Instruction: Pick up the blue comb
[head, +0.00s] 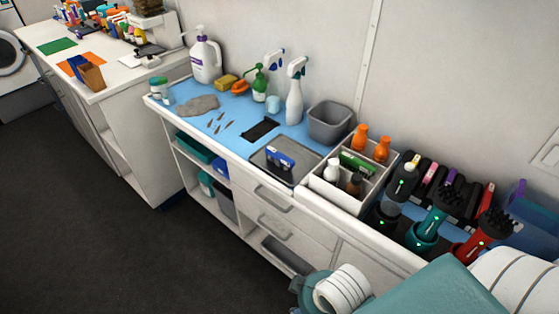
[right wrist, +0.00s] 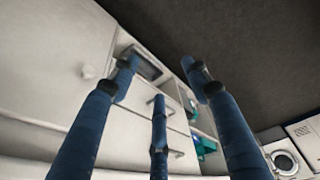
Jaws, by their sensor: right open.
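A small blue item with pale parts (head: 281,157) rests on a grey tray (head: 267,176) on the counter in the head view. It may be the blue comb, but it is too small to make out teeth. My right gripper (right wrist: 161,76) shows in the right wrist view, its blue fingers spread open and empty. No comb shows between or near them; cabinet fronts and dark floor lie beyond. My right gripper's fingers are not visible in the head view, and my left gripper is in neither view.
Right of the tray stands a divided white caddy (head: 341,199) with bottles, then several upright clippers and brushes. A grey bin (head: 330,122) and a white spray bottle (head: 294,97) stand behind. Drawers (head: 272,199) lie below the counter. Open dark floor (head: 100,230) is at left.

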